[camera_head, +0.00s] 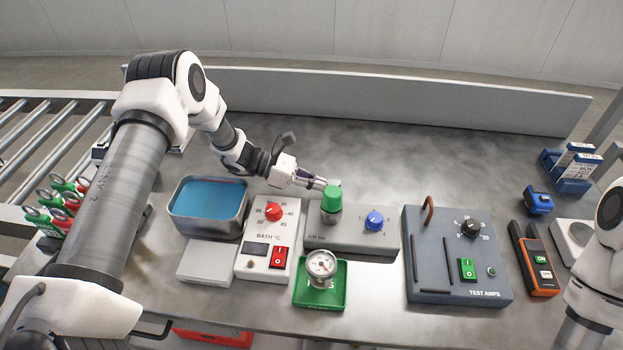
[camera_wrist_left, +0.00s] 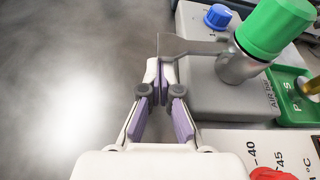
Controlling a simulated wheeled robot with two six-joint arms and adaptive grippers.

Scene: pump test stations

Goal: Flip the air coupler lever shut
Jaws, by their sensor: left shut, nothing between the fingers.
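The air coupler has a green cap (camera_head: 332,196) over a metal body (camera_head: 332,216) and stands on a grey box (camera_head: 355,240). In the left wrist view its green cap (camera_wrist_left: 275,28) and metal body (camera_wrist_left: 238,67) show at the upper right. A flat grey lever (camera_wrist_left: 190,46) sticks out from the body to the left. My left gripper (camera_head: 322,184) is shut and empty, behind the coupler in the head view. In the left wrist view its fingertips (camera_wrist_left: 161,66) are right at the lever's outer end; I cannot tell if they touch. My right gripper is out of view.
A blue knob (camera_head: 375,220) is on the same box. The bath control panel (camera_head: 262,240) is to its left, with a water bath (camera_head: 207,206) beyond. A gauge on a green block (camera_head: 320,285) stands in front, and the test amps panel (camera_head: 455,255) is right. The table behind is clear.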

